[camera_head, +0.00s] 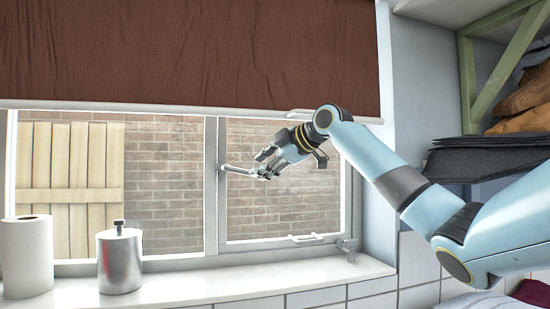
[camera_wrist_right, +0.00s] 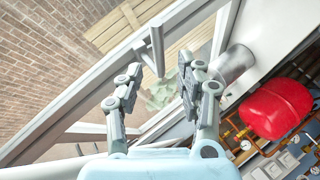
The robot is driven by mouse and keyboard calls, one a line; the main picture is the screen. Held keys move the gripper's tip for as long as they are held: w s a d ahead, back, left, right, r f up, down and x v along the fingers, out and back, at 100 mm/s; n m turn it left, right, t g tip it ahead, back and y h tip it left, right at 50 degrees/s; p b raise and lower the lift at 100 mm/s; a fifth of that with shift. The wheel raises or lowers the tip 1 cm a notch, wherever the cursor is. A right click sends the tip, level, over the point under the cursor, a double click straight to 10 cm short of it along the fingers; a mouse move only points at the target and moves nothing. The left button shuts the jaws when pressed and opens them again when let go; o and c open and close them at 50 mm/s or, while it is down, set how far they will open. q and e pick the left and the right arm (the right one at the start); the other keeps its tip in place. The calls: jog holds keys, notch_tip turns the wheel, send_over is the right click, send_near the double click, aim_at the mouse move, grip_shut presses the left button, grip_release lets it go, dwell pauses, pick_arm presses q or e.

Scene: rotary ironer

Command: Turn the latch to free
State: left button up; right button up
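The latch (camera_head: 240,171) is a slim pale lever on the upright frame between the two window panes, and it points right, roughly level, in the head view. My right gripper (camera_head: 264,163) is at the lever's free end; I cannot tell from here whether they touch. In the right wrist view the latch (camera_wrist_right: 157,52) lies ahead of my right gripper (camera_wrist_right: 153,88). The two fingers are spread wide with nothing gripped between them. The window sash (camera_head: 284,243) looks closed. My left gripper is in neither view.
A pale stay bar (camera_head: 310,239) sits at the bottom of the sash. A metal canister (camera_head: 119,265) and a paper roll (camera_head: 26,258) stand on the white sill (camera_head: 215,287). A brown blind (camera_head: 190,50) hangs above. A red vessel (camera_wrist_right: 277,107) shows at the right in the wrist view.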

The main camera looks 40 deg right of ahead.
jog(key=shift+v, duration=2.9)
